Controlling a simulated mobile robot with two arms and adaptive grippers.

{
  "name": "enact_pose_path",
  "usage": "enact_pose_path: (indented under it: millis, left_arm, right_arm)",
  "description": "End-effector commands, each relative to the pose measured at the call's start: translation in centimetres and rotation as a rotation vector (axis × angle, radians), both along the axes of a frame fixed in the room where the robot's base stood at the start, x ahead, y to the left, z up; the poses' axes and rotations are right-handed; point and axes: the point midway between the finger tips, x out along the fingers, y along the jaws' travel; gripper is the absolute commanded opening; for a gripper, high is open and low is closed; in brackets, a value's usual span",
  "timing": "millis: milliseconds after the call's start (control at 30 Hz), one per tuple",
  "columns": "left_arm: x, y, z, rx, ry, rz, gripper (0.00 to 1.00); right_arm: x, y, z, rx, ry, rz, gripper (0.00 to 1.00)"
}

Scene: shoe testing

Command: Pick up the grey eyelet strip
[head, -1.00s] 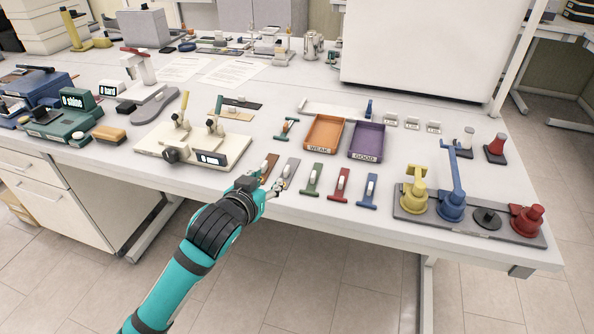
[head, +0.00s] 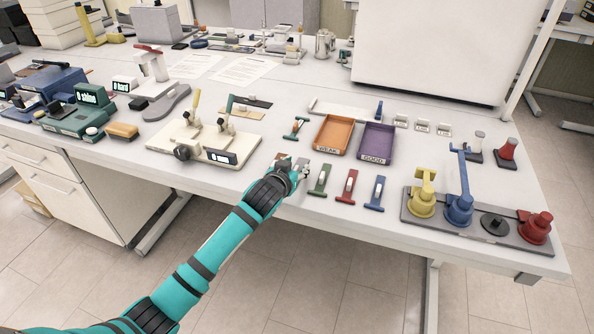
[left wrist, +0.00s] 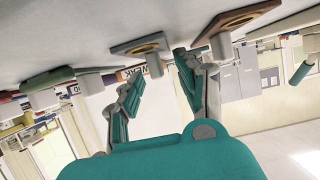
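The grey eyelet strip (left wrist: 137,46) has a brass-coloured ring and a pale block on it. In the head view it is mostly hidden by my left gripper (head: 298,171), at the front edge of the table between the brown and green strips. The left wrist view is upside down. There my left gripper (left wrist: 160,64) has its two teal fingers apart, one on each side of the pale block of the grey strip. I cannot tell whether they touch it. My right gripper is not in view.
The brown strip (left wrist: 238,20) lies close beside one finger. The green strip (head: 320,181), red strip (head: 346,187) and blue strip (head: 375,194) lie to the right. Behind stand the orange WEAK tray (head: 333,136), the purple GOOD tray (head: 377,142) and a cream test fixture (head: 207,145).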

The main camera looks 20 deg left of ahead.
Motion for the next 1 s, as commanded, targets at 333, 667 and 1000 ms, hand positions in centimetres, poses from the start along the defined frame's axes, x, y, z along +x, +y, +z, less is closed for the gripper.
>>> enact_pose_path:
  millis: [333, 667, 1000]
  left_arm:
    - [0.58, -0.06, -0.3, 0.0, 0.0, -0.001, 0.35]
    - [0.55, -0.05, -0.32, 0.0, 0.001, -0.001, 0.01]
    - [0.57, -0.04, -0.02, 0.0, 0.0, -0.001, 0.01]
  right_arm:
    - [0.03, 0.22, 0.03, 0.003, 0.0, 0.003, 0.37]
    - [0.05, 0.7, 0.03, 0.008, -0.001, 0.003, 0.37]
    - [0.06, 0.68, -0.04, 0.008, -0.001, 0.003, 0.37]
